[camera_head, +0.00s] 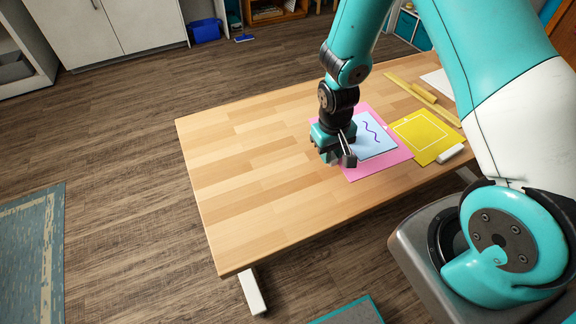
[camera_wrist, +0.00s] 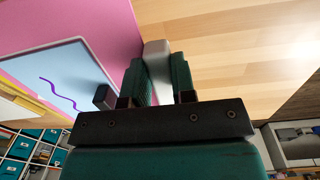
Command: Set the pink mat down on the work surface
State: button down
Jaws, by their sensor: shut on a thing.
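The pink mat (camera_head: 362,171) is a flat sheet with a light blue panel (camera_head: 378,143) bearing a dark wavy line. It is over the right part of the wooden work surface (camera_head: 250,170). I cannot tell whether it touches the wood or is just above it. My gripper (camera_head: 346,157) is at the mat's left edge and covers part of it. In the wrist view, my gripper (camera_wrist: 163,75) is shut on a pale block at the edge of the pink mat (camera_wrist: 90,22). The block's lower part is hidden by the fingers.
A yellow mat (camera_head: 428,131) with a white outline lies close right of the pink mat, a white block (camera_head: 450,153) at its edge. Yellow strips (camera_head: 424,93) and a white sheet lie behind. The left of the work surface is clear.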

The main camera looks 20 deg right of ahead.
jog(key=a+h+b, duration=0.1)
jog(key=a, duration=0.1)
jog(key=a+h+b, duration=0.1)
jog(key=a, duration=0.1)
jog(key=shift+w+f+b, duration=0.2)
jog(key=shift+f+b, duration=0.1)
jog(key=shift+f, duration=0.1)
jog(key=shift+s+d+f+n+y+b, duration=0.1)
jog(key=shift+f+y+b, duration=0.3)
jog(key=shift+f+b, duration=0.55)
jog(key=shift+w+d+f+n+y+b, duration=0.1)
jog(key=shift+f+y+b, duration=0.35)
jog(key=shift+f, duration=0.85)
jog(key=shift+s+d+f+n+y+b, duration=0.1)
jog(key=shift+f+y+b, duration=0.25)
jog(key=shift+f+b, duration=0.65)
jog(key=shift+f, duration=0.3)
